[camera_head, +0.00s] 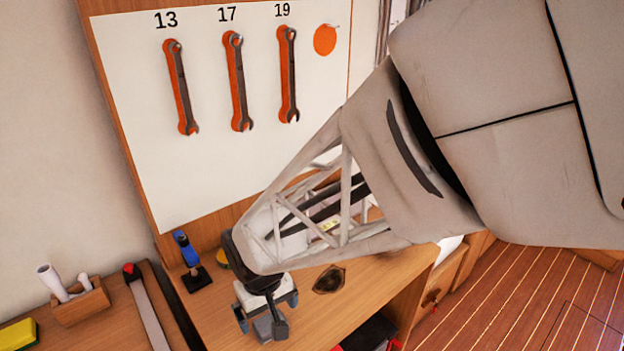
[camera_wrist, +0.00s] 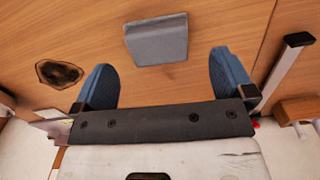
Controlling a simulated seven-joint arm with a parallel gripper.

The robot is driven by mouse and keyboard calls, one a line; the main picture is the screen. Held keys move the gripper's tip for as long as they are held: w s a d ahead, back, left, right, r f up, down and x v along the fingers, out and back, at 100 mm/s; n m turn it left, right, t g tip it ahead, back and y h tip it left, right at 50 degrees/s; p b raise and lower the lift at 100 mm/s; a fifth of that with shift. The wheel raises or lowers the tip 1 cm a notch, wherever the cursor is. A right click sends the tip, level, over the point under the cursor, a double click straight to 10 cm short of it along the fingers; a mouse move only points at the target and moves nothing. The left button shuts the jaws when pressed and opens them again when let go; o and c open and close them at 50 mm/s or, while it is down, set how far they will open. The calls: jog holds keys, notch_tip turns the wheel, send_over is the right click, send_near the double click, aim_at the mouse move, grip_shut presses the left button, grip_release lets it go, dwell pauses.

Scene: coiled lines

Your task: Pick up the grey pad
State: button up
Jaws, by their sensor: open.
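The grey pad (camera_wrist: 157,39) lies flat on the wooden bench top (camera_wrist: 50,25). In the wrist view it is a small square slab at the upper middle, beyond my gripper's fingertips and roughly centred between them. My gripper (camera_wrist: 162,62) is open and empty, its two blue fingers spread wider than the pad. In the head view my gripper (camera_head: 266,311) hangs over the bench. The pad shows there as a small grey patch (camera_head: 263,328) under it, partly hidden by the gripper. I cannot tell the exact height of the fingers above the pad.
A dark round mark (camera_head: 329,280) lies on the bench right of my gripper. A blue-handled tool (camera_head: 188,252) on a black base stands left. A long red-ended bar (camera_head: 147,310) and a wooden holder (camera_head: 80,303) are further left. A wrench board (camera_head: 150,150) rises behind.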

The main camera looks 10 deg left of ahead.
aim_at(269, 320)
jog(key=shift+w+f, duration=0.1)
jog(key=shift+f, duration=1.85)
jog(key=c, duration=1)
jog(key=shift+r, duration=0.1)
jog(key=shift+r, duration=1.45)
jog(key=shift+s+d+r, duration=0.2)
jog(key=shift+r, duration=0.05)
jog(key=s+d, duration=0.3)
jog(key=s, duration=0.1)
jog(key=s+d+r, duration=0.1)
jog(key=s+d, duration=0.2)
jog(key=s, duration=0.1)
jog(key=s+d, duration=0.3)
jog(key=d, duration=0.1)
jog(key=shift+s+r, duration=0.2)
jog(key=shift+s, duration=0.2)
